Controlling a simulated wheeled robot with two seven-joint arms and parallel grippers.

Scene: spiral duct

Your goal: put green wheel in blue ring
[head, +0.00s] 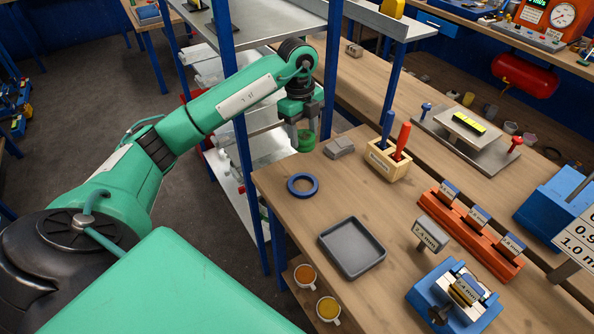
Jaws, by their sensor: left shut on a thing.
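The blue ring (303,185) lies flat on the wooden workbench (290,218), near its left end. Its middle shows bare wood. My left gripper (304,132) points down, up and slightly right of the ring in the picture, near the bench's far left corner. It is shut on the green wheel (306,142), which shows at the fingertips, partly hidden by them. The wheel is apart from the ring. My right gripper is not in view.
A grey tray (352,248) lies below the ring. A small grey block (339,148) sits right of the gripper. A wooden holder (381,163) with blue and red tools stands beyond it. A blue shelf post (243,150) rises left of the gripper.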

